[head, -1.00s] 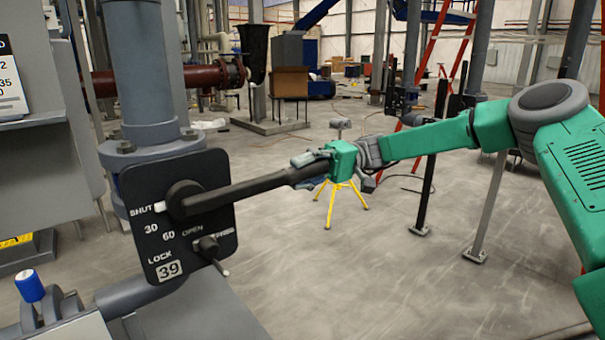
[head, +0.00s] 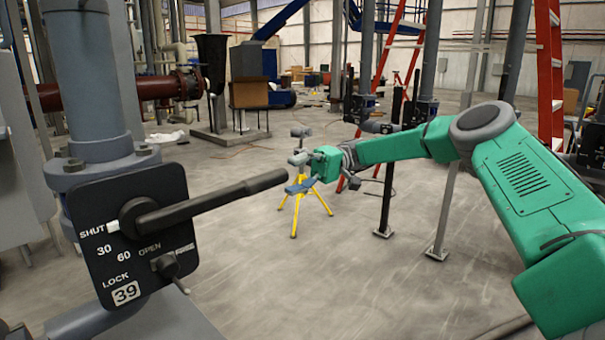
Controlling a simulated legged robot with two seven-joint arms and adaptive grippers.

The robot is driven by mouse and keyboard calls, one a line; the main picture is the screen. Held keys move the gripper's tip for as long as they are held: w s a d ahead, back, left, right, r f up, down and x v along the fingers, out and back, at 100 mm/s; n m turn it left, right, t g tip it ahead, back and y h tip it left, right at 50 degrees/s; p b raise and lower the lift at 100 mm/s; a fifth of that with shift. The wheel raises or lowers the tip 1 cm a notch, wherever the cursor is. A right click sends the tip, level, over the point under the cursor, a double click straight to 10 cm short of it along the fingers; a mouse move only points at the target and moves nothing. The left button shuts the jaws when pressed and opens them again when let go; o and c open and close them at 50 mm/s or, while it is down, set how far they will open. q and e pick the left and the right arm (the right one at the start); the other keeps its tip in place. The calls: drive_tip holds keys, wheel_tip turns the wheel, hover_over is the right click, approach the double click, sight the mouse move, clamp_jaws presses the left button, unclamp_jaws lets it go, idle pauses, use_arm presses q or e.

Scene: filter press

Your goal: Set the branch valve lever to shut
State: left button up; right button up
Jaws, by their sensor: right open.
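The branch valve lever (head: 215,204) is a long black handle. It pivots on a round hub (head: 140,217) on a black plate (head: 150,245) marked SHUT, 30, 60, OPEN, LOCK and 39. The lever points right and slightly up. A white pointer mark (head: 113,226) at the hub's left lines up with SHUT. My right gripper (head: 300,173) is open and empty, just beyond the lever's free end and apart from it in the picture. A small lock knob (head: 166,265) sits at the plate's lower right. My left gripper is out of view.
A grey vertical pipe with a bolted flange (head: 110,165) stands behind the plate. A yellow tripod (head: 296,215) stands on the floor beyond my right gripper. Dark and grey posts (head: 387,195) stand behind my right arm. The floor in the middle is open.

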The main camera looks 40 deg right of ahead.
drive_tip(key=d, duration=0.2)
drive_tip(key=shift+w+d, duration=0.1)
drive_tip(key=shift+d, duration=0.25)
drive_tip(key=shift+a, duration=0.1)
